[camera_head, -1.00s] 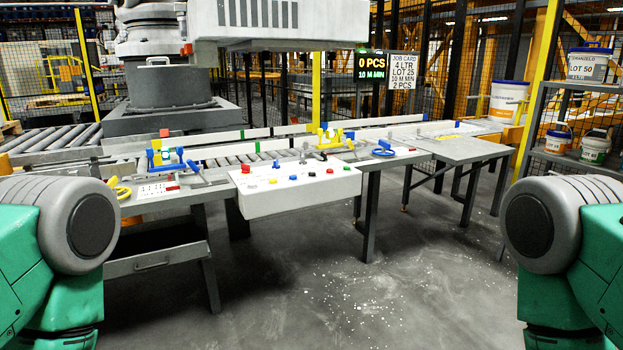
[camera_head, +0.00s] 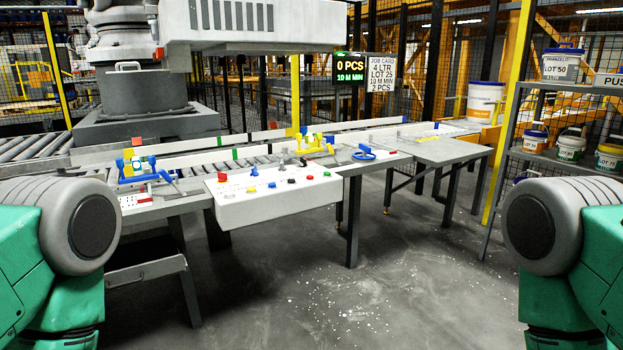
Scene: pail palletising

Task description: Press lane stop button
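A white control box (camera_head: 270,200) stands at the front of the conveyor line, left of the middle of the view. My two green and grey arms show only at the lower left and lower right edges, well apart from the box. Neither gripper is in view.
A blue handwheel (camera_head: 363,153) and yellow clamp (camera_head: 317,143) sit behind the box. A grey side table (camera_head: 440,150) stands right of it. A shelf (camera_head: 540,162) with pails is at the right. The floor (camera_head: 400,270) ahead is clear.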

